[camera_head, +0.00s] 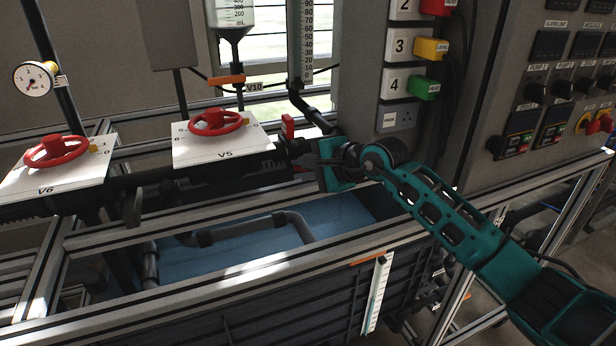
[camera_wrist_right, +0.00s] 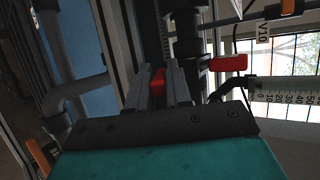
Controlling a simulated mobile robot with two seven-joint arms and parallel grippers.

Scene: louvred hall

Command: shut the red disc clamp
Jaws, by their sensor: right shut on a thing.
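My right gripper (camera_head: 318,164) reaches in from the right in the head view, at the pipework just right of the V5 panel. In the right wrist view, its two fingers (camera_wrist_right: 157,74) are on either side of a small red part (camera_wrist_right: 158,84), which I take to be the red disc clamp. The gripper is shut on it. How far the clamp is turned or closed cannot be told. My left gripper is not in view.
A separate red lever (camera_wrist_right: 230,63) stands close to the fingers; it also shows in the head view (camera_head: 288,127). Red handwheels V5 (camera_head: 216,122) and V6 (camera_head: 56,151) are at left. A blue tank (camera_head: 240,245) lies below, behind a metal rail (camera_head: 260,272).

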